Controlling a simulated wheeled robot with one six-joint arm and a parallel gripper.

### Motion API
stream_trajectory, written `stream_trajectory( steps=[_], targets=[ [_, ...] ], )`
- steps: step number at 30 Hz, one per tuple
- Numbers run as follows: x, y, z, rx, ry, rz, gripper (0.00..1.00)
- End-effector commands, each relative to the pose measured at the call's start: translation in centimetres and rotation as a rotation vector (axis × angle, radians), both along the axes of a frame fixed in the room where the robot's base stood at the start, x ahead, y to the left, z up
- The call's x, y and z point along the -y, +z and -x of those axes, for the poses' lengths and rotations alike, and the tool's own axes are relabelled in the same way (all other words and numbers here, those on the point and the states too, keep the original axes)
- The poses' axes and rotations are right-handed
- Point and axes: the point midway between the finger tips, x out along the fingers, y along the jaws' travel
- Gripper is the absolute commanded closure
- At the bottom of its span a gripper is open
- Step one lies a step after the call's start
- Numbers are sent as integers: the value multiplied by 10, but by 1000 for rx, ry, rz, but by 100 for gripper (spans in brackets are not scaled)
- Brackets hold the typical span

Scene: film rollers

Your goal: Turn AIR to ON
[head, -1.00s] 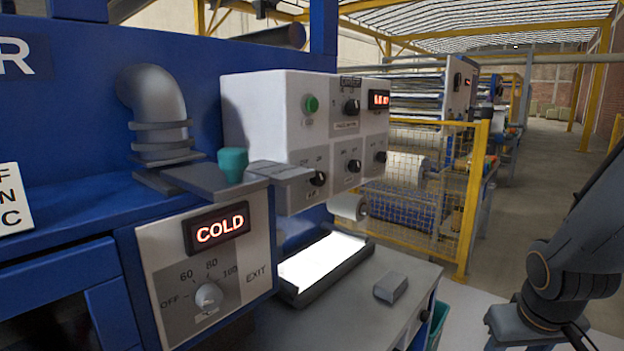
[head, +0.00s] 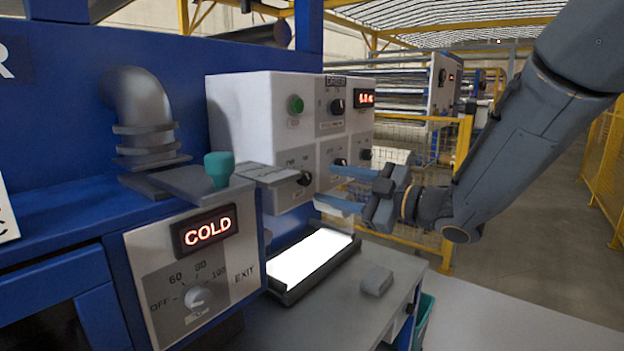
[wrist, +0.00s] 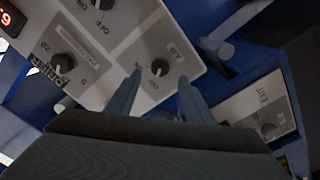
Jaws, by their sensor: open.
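The AIR knob (head: 304,178) is a black dial at the lower left of the white control box (head: 245,120). The wrist view also shows this AIR knob (wrist: 160,67), with its label beside it. Its pointer's exact setting is too small to read. My gripper (head: 326,187) is open and empty, with its blue fingers pointing at the box from the right. In the wrist view my gripper's fingertips (wrist: 160,77) appear on either side of the AIR knob. Whether they reach the knob's depth cannot be told; no contact shows.
Other knobs, a green button (head: 295,104) and a red display (head: 364,98) share the box. A grey shelf (head: 265,173) with a teal knob (head: 218,168) juts out at left. Below are the EXIT panel (head: 240,250), a lit tray (head: 290,288) and a grey block (head: 376,281).

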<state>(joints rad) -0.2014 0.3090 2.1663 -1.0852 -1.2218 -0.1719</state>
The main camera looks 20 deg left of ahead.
Motion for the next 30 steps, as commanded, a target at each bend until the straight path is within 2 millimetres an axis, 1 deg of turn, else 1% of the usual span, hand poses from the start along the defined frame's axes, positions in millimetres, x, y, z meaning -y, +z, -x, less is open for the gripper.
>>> stream_trajectory(
  steps=[1,6,12,16,23,24,26,30],
  targets=[
    [-8,0,-2,-3,2,1,52],
    [-32,1,-12,-3,1,1,52],
    [-53,0,-21,-3,-2,1,52],
    [-58,-1,-25,-2,-4,1,52],
    [-59,-1,-25,-3,-5,1,52],
    [-59,-1,-25,-3,-5,1,54],
    [-59,-1,-25,-3,-5,1,64],
    [-59,-1,-25,-3,-5,1,88]
  ],
)
